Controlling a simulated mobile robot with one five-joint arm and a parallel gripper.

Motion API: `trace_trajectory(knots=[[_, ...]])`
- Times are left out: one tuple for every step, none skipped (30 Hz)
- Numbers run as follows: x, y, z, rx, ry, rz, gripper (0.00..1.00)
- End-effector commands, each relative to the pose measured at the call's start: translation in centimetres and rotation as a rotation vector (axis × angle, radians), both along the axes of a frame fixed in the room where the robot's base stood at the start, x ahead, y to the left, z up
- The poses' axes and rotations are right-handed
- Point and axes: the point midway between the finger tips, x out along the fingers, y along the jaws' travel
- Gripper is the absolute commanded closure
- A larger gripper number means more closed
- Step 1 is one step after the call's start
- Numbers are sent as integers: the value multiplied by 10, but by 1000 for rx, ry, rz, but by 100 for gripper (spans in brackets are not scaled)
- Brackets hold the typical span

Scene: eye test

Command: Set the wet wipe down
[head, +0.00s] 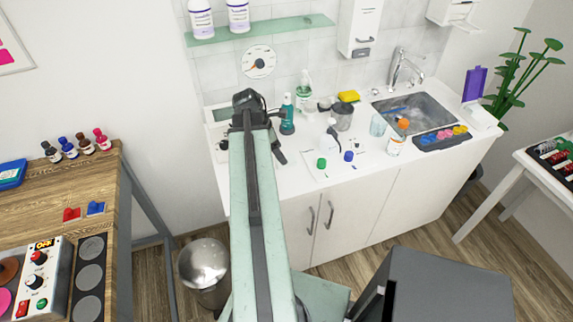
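My arm reaches up from the bottom middle to the white counter (405,172). My gripper (279,152) is a small dark shape by the arm's end, over the counter's left part. The arm partly hides it, and I cannot tell whether its fingers are open or shut. I cannot make out a wet wipe in it or on the counter. A white box (483,117) with a raised purple lid (474,84) stands at the counter's right end, well away from my gripper.
Near my gripper are a teal bottle (287,118), a grey-topped jar (342,117), a spray bottle (332,136), and green (321,163) and blue (348,156) caps on a pale sheet. Further right are an orange-capped bottle (398,136), a dark tray (443,137) and the sink (415,111).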

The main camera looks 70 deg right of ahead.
Motion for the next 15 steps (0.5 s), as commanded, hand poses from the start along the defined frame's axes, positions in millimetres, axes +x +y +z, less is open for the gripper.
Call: trace_trajectory(knots=[[0,-1,-3,0,0,0,33],[-1,-2,-6,0,0,-1,33],[-2,-3,-11,0,0,-1,33],[-3,-5,-16,0,0,-1,33],[-4,-7,-21,0,0,-1,33],[-6,-9,-28,0,0,-1,33],[-8,-11,-34,0,0,-1,33],[-9,-13,-39,0,0,-2,33],[-12,-14,-45,0,0,-2,33],[-13,-14,-48,0,0,-2,33],[-14,-15,-49,0,0,-2,33],[-15,-16,-50,0,0,-1,33],[-15,-16,-49,0,0,-1,33],[-15,-16,-48,0,0,-1,33],[-15,-16,-46,0,0,-1,33]])
